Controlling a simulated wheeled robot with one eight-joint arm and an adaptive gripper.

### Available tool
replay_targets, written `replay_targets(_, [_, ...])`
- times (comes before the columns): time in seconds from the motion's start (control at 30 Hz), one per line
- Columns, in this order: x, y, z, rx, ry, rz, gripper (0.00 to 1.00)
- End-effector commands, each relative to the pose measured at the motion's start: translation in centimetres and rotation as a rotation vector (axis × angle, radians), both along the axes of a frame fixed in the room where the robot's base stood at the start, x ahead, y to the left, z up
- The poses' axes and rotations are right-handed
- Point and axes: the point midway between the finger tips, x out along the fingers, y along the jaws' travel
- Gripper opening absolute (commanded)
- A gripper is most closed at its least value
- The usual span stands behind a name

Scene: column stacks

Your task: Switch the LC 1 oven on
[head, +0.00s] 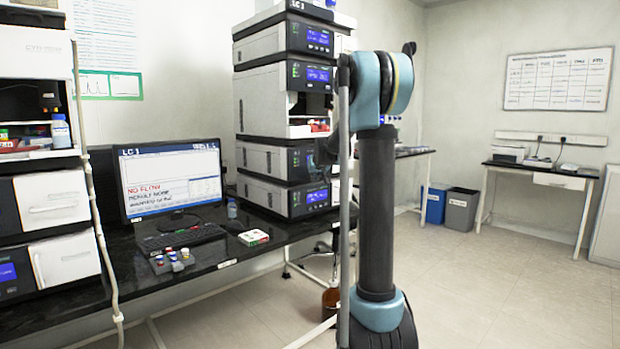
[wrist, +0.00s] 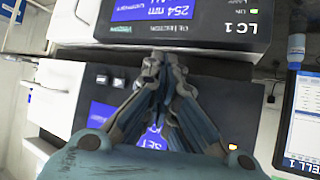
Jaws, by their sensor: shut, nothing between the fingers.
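The LC 1 stack (head: 262,105) stands on the black bench, with several modules and an LC 1 sign on top. Which module is the oven I cannot read. In the wrist view, an upper module (wrist: 215,22) is marked LC 1 and has a lit blue screen reading 254 nm. Below it, a dark-fronted module (wrist: 258,95) has a blue screen partly hidden by my fingers and a small orange-lit spot (wrist: 232,147). My gripper (wrist: 164,60) is shut and empty, its tips before the boundary between these two modules. Contact I cannot tell. My arm hides most of it in the head view.
A monitor (head: 170,180) showing NO FLOW, a keyboard (head: 180,237), a vial rack (head: 172,262) and a small white box (head: 253,237) are on the bench left of my arm. Another instrument stack (head: 45,215) stands far left. Open floor (head: 480,290) lies to the right.

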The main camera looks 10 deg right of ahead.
Motion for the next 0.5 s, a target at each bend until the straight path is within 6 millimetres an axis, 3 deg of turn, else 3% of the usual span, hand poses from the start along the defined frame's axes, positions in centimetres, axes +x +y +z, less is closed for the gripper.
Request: replay_targets(0.5, [-1.15, -0.79, -0.01, 0.001, 0.000, -0.001, 0.00])
